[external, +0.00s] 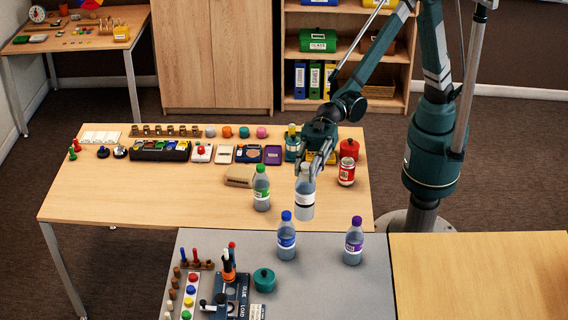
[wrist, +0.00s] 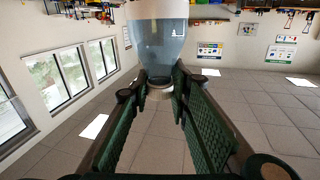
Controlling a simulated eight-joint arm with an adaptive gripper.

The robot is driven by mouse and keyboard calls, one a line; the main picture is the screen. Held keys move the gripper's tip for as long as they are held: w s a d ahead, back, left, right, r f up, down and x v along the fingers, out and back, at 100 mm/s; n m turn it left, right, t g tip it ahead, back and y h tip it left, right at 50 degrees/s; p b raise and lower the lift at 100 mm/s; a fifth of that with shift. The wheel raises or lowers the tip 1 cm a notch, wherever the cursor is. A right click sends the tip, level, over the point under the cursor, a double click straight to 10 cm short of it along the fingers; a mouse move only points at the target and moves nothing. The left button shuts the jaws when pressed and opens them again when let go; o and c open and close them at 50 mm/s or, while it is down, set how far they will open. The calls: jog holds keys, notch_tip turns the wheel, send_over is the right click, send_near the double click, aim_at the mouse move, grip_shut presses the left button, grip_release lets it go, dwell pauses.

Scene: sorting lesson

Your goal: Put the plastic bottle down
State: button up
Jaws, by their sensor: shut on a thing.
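A clear plastic bottle with a white label (external: 304,200) is held at its top by my gripper (external: 320,158). It appears upright, by the front right part of the wooden table; I cannot tell if its base touches the table. In the wrist view the bottle (wrist: 162,42) appears neck down, with its cap between my two green fingers (wrist: 158,92). Three other bottles stand near: a green-capped one (external: 261,188) on the wooden table, a blue-capped one (external: 286,236) and a purple-capped one (external: 353,241) on the grey table.
A red jar (external: 346,171) stands right of the held bottle. A tan block (external: 240,176) and a row of small items lie behind. A teal pot (external: 264,280) and a blue stand (external: 232,292) are on the grey table (external: 330,290). The left front of the wooden table (external: 130,205) is clear.

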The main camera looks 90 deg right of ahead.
jog(key=s+a+n+g, duration=0.1)
jog(key=s+n+g, duration=0.2)
jog(key=s+g, duration=0.15)
notch_tip(320, 180, down, 18)
jog(key=s, duration=0.1)
jog(key=shift+s+y, duration=0.2)
jog(key=shift+y, duration=0.1)
jog(key=shift+f, duration=0.1)
dwell(0.4)
notch_tip(320, 180, down, 6)
jog(key=b, duration=0.1)
dwell(0.3)
jog(key=shift+f, duration=0.15)
jog(key=shift+f+b, duration=0.7)
jog(key=shift+f, duration=1.2)
